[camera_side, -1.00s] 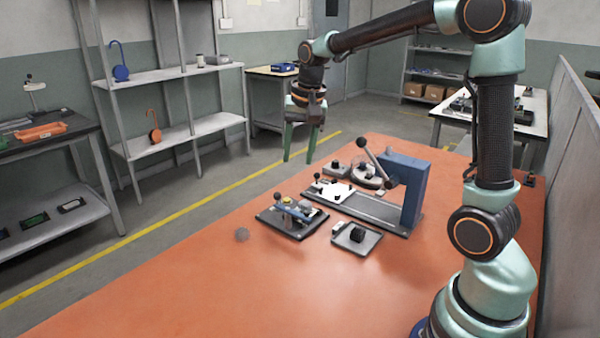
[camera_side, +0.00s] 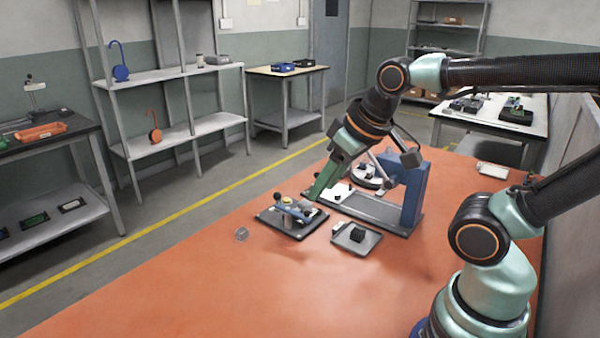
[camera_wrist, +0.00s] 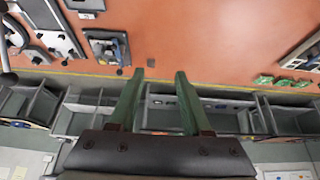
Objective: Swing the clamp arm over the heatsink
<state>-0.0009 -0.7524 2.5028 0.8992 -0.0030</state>
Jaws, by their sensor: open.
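The dark clamp fixture (camera_side: 275,225) sits on the orange table, with a blue clamp arm (camera_side: 292,211) lying across it and a dark knob at one end. A small yellow part shows beside the arm; I cannot make out the heatsink for certain. The fixture also shows in the upper left of the wrist view (camera_wrist: 94,36). My gripper (camera_side: 313,196) is tilted, its green fingers just behind and right of the fixture in the side view. In the wrist view its fingers (camera_wrist: 160,74) stand apart with nothing between them.
The front and left of the orange table (camera_side: 190,290) are clear.

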